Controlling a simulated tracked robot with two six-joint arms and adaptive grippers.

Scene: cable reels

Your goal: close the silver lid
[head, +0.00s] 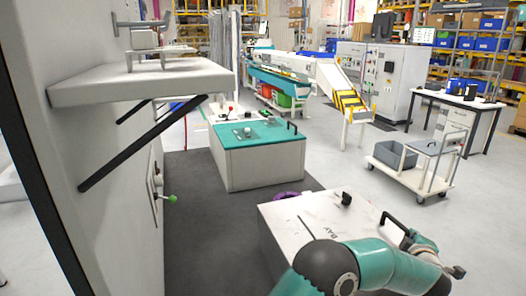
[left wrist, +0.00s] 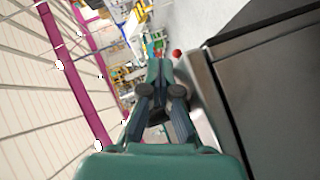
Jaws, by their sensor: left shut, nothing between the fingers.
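The silver-white lid (head: 318,212) lies on top of the box in the lower middle of the head view, with lettering reading "BAY". A black handle (head: 394,229) stands at its right side. It looks about flat, but my arm hides its near part, so I cannot tell whether it is fully down. My left gripper (head: 456,271) is at the lower right, beyond the handle side of the box. In the left wrist view my left gripper (left wrist: 155,70) has its fingers together and empty, beside a dark panel with a silver edge (left wrist: 203,92).
A second box with a teal lid (head: 262,133) stands farther back. A wall shelf (head: 140,85) juts out at the left. A purple object (head: 287,195) shows behind the near box. A white trolley (head: 415,160) with a grey bin stands right; floor between is clear.

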